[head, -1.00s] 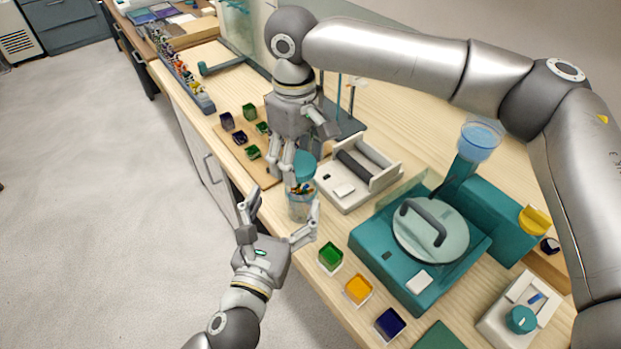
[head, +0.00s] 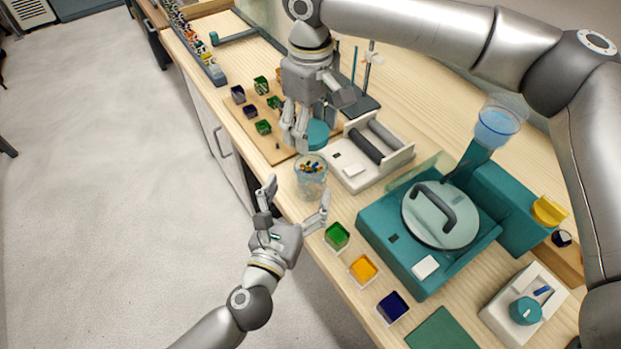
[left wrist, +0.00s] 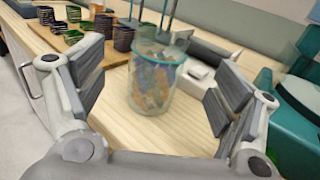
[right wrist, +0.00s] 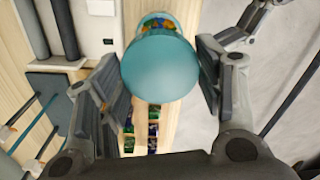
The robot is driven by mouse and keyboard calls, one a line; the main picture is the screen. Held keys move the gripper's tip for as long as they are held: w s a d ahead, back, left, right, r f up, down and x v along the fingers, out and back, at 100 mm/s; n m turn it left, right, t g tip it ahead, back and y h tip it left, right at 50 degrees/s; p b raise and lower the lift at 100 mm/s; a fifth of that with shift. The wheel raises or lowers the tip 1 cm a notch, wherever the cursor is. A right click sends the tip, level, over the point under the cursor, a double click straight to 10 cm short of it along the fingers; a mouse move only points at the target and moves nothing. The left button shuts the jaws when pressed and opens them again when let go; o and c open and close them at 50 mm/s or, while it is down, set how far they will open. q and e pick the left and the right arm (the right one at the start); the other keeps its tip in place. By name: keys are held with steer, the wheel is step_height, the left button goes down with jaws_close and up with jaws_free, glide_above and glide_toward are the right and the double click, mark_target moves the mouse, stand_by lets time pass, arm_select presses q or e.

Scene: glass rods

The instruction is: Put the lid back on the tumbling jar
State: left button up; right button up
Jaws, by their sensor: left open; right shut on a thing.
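The tumbling jar (head: 311,182) is clear, open-topped and holds small coloured pieces. It stands upright on the bench and also shows in the left wrist view (left wrist: 152,85). My left gripper (head: 298,191) is open on the near side of the jar, its fingers spread apart and not touching it. My right gripper (head: 300,133) is shut on the round teal lid (head: 317,133), held apart from the jar, above and behind it in the head view. In the right wrist view the lid (right wrist: 160,68) hides most of the jar (right wrist: 158,22).
A white roller stand (head: 360,160) is right of the jar. A teal machine with a round handled cover (head: 440,215) stands further right. Green, orange and blue trays (head: 363,269) line the front edge. A wooden board (head: 265,150) with small dark and green cups lies behind left.

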mark_target(315, 161)
arm_select(q)
steer(key=shift+w+d+f, duration=0.1)
steer(key=shift+w+f, duration=0.15)
steer(key=shift+f, duration=0.25)
steer(key=shift+w+d+f, duration=0.1)
steer(key=shift+w+f, duration=0.1)
steer(key=shift+f, duration=0.25)
steer(key=x, duration=0.5)
steer(key=shift+w, duration=0.25)
arm_select(e)
steer(key=shift+w, duration=0.1)
arm_select(q)
steer(key=shift+w+d, duration=0.25)
steer(key=shift+w, duration=0.3)
steer(key=c, duration=1.5)
steer(key=shift+c, duration=0.2)
arm_select(e)
steer(key=shift+f, duration=2.5)
steer(key=shift+f, duration=0.1)
steer(key=shift+f, duration=0.8)
